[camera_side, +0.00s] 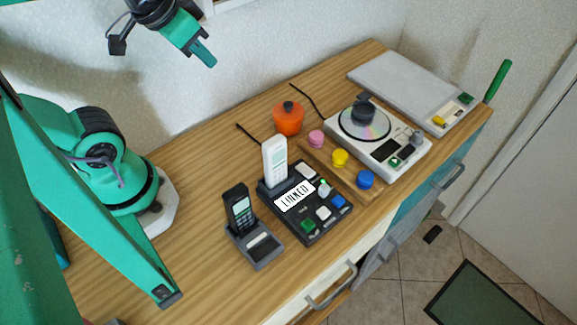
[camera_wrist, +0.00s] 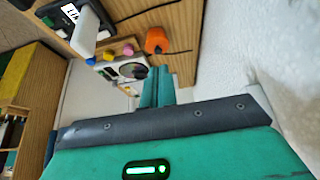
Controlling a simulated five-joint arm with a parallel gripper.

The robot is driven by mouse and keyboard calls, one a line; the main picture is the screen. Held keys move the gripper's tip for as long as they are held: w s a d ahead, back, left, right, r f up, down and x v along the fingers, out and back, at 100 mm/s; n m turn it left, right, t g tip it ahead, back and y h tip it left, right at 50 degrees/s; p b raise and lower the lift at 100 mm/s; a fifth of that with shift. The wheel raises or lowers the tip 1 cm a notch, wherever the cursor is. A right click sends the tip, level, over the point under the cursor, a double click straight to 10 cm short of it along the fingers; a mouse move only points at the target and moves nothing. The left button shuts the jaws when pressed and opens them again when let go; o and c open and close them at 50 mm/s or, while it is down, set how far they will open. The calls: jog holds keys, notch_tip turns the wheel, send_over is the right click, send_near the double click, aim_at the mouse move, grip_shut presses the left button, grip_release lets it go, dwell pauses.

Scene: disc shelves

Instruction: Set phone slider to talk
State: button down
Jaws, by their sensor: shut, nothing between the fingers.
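A white handset (camera_side: 274,160) stands upright at the back of a black base unit (camera_side: 318,236). My gripper (camera_side: 208,60) is shut and empty, high near the wall, well above and left of the phones. In the wrist view its teal fingers (camera_wrist: 157,88) lie together; the white handset (camera_wrist: 85,30) shows at upper left.
An orange pot (camera_side: 288,118) stands behind a wooden tray (camera_side: 318,150) with pink, yellow and blue knobs. A disc player (camera_side: 394,152) and a grey flat device (camera_side: 400,82) are farther right. Bare tabletop (camera_side: 195,262) lies left of the phones.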

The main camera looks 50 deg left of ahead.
jog(key=c, duration=1.6)
grip_release()
jog(key=shift+o, duration=1.2)
jog(key=shift+w+d, duration=0.15)
jog(key=m+g, duration=0.5)
jog(key=m, duration=1.3)
send_near(325, 186)
jog(key=shift+w+a+f, duration=0.2)
jog(key=shift+w+a, duration=0.05)
jog(key=shift+a, duration=0.05)
jog(key=shift+d+f+g, duration=0.3)
jog(key=shift+d, duration=0.05)
jog(key=shift+f, duration=0.1)
jog(key=shift+f, duration=3.8)
